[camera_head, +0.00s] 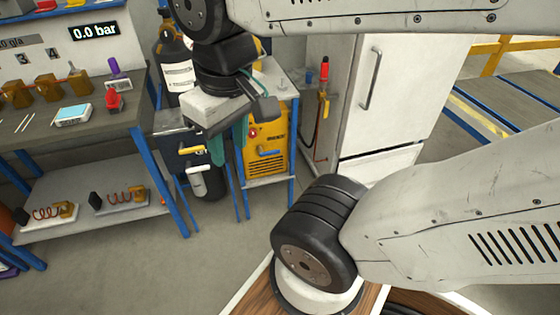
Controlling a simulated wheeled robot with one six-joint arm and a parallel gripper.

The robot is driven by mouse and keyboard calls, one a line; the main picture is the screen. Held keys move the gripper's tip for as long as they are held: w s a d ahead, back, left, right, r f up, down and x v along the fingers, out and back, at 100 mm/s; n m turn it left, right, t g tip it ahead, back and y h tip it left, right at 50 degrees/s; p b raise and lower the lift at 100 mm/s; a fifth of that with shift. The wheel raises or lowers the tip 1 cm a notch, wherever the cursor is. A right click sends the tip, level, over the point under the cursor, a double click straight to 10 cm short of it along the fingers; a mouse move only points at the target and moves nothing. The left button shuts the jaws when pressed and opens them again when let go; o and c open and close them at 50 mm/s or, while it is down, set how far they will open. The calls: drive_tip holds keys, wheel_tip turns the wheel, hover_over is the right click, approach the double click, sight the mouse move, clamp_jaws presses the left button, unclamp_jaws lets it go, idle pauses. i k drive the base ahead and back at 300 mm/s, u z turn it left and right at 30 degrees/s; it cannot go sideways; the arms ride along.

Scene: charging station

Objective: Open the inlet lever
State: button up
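I cannot tell for sure which part is the inlet lever. Candidates are a valve with a red top and yellow body (324,82) on the side of the white cabinet, a blue lever (269,153) on the front of the yellow machine, and a yellow handle (192,150) beside the dark bin. My gripper (245,122) hangs in front of the cart with the yellow machine, left of the red-topped valve. It appears apart from all of these. Its fingertips are small and partly hidden, so its opening is unclear.
A workbench (40,135) with brass fittings, a red clamp and a meter stands left. A dark gas bottle (172,60) stands behind my gripper. The yellow machine (266,135) sits on a blue-legged cart. The white cabinet (400,85) is right of it. Floor in front is clear.

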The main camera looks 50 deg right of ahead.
sight(270, 153)
drive_tip(key=z, duration=0.6)
drive_tip(key=i, duration=0.35)
drive_tip(key=z, duration=0.65)
